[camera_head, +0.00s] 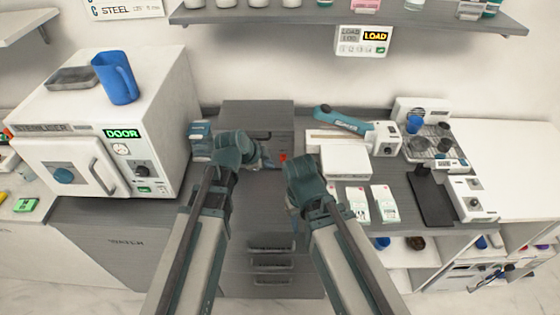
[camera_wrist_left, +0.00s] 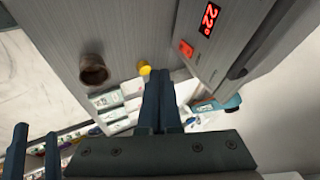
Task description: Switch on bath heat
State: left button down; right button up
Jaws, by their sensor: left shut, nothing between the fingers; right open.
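The bath looks to be the grey box (camera_head: 258,112) at the back of the bench in the head view. Its front carries a small red switch (camera_head: 283,157). In the left wrist view the switch (camera_wrist_left: 186,48) shows red, beside a lit red display (camera_wrist_left: 209,18) that appears to read 22. My left gripper (camera_head: 268,163) is shut and empty, just left of the switch. Its closed fingers (camera_wrist_left: 162,88) appear below the switch in the wrist view, seemingly apart from it. My right gripper (camera_head: 303,165) is open, right of the switch; its fingertips are mostly hidden in the head view.
A white sterilizer (camera_head: 110,120) with a blue jug (camera_head: 116,78) stands left. A white box (camera_head: 345,162), a teal-handled tool (camera_head: 343,120) and a machine with cups (camera_head: 430,140) stand right. A shelf (camera_head: 350,16) hangs above. Grey drawers (camera_head: 271,265) lie below.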

aim_at(283, 158)
pick_arm(q)
jog(key=shift+f, duration=0.1)
jog(key=b+x, duration=0.8)
jog(key=x, duration=0.1)
jog(key=shift+w+d+f, duration=0.1)
jog(key=shift+w+f, duration=0.05)
jog(key=shift+f, duration=0.2)
jog(key=shift+w+d+f+b, duration=0.1)
jog(key=shift+w+b, duration=0.05)
jog(key=shift+w, duration=0.9)
jog(key=shift+w+f+b, duration=0.1)
jog(key=shift+w+b, duration=0.05)
jog(key=shift+w, duration=0.85)
jog(key=shift+w+f, duration=0.1)
jog(key=shift+w, duration=0.15)
